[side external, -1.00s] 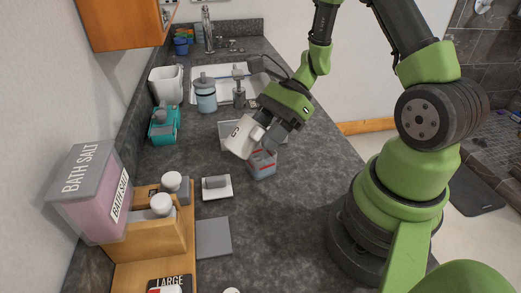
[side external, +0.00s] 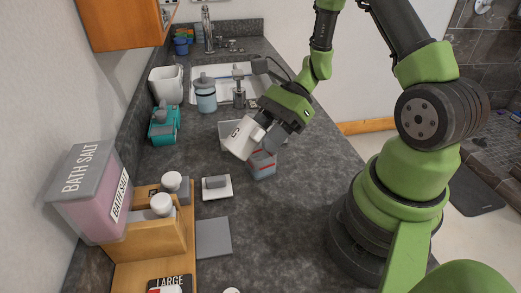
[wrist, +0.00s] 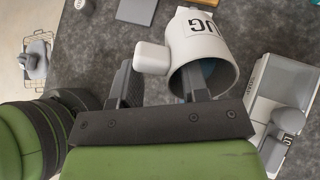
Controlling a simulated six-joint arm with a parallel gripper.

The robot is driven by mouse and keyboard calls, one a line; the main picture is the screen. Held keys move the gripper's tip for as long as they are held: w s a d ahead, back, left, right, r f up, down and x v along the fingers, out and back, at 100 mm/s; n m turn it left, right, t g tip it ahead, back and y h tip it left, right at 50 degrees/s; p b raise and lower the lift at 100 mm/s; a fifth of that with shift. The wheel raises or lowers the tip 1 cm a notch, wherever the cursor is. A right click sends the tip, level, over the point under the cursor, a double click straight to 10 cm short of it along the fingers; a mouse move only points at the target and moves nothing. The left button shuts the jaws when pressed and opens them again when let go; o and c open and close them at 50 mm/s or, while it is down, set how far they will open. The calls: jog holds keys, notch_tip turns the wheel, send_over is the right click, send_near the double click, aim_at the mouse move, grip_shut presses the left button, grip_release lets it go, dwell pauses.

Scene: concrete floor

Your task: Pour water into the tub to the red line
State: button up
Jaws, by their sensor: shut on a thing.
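My gripper (side external: 264,130) is shut on a white jug (side external: 243,138), which is tilted above the counter. In the wrist view the jug (wrist: 187,28) shows part of its lettering and its round open end, with some blue inside. Its square handle part is near the fingers (wrist: 160,85). The small clear tub with a red line (side external: 262,168) stands on the counter just below and right of the jug. The jug and gripper partly hide its top. I cannot make out the water level in the tub or any stream.
Another clear container (side external: 228,128) is behind the jug. A small white dish (side external: 217,194), a grey mat (side external: 213,238) and a wooden rack (side external: 150,245) are at left. The counter right of the tub is clear.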

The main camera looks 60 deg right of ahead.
jog(key=shift+d+f+t+y, duration=0.2)
jog(key=shift+f+t+y, duration=0.1)
jog(key=shift+f+y, duration=0.6)
dwell(2.2)
jog(key=shift+s+d+r+t+y, duration=0.2)
jog(key=shift+r+t+y, duration=0.1)
jog(key=shift+y, duration=0.6)
dwell(1.6)
jog(key=r+h, duration=0.1)
jog(key=h, duration=0.1)
jog(key=a+r+g+h, duration=0.1)
jog(key=h, duration=0.1)
jog(key=r+g+h, duration=0.1)
jog(key=h, duration=0.1)
jog(key=shift+w+a, duration=0.3)
jog(key=shift+w, duration=0.05)
jog(key=shift+a+h, duration=0.25)
jog(key=shift+h, duration=0.15)
jog(key=w+a+f+g+h, duration=0.2)
jog(key=a+h, duration=0.4)
jog(key=shift+f+h, duration=0.25)
jog(key=shift+h, duration=0.05)
dwell(0.3)
